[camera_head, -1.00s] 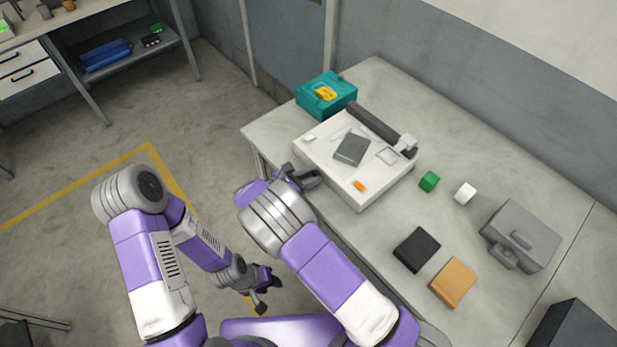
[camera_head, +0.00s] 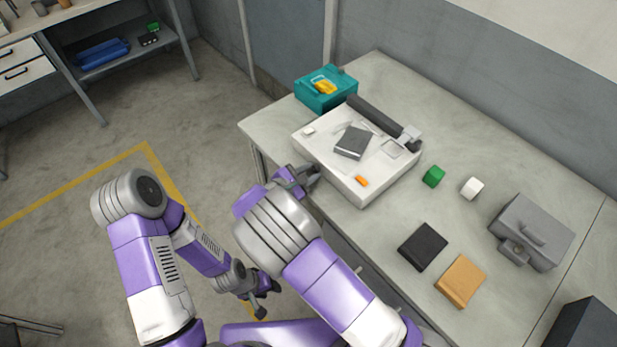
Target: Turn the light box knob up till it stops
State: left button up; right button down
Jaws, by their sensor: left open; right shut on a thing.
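The light box (camera_head: 335,172) is a flat white box on the table, with a dark grey block (camera_head: 352,142) and a small orange piece (camera_head: 362,181) on top. My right gripper (camera_head: 314,178) is at the box's near left side face, shut on the light box knob. The knob itself is hidden by the fingers, so its angle cannot be seen. My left gripper (camera_head: 268,299) is open and empty, low over the floor, away from the table.
A teal case (camera_head: 322,92) stands behind the box, and a dark bar (camera_head: 376,118) lies along its back edge. Green (camera_head: 433,176) and white (camera_head: 472,188) cubes, black (camera_head: 422,246) and tan (camera_head: 460,281) blocks and a grey case (camera_head: 532,232) stand to the right.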

jog(key=shift+s+m+t+b, duration=0.1)
jog(key=shift+m+t+b, duration=0.4)
jog(key=shift+b, duration=0.6)
jog(key=c, duration=0.8)
grip_release()
jog(key=shift+c, duration=0.2)
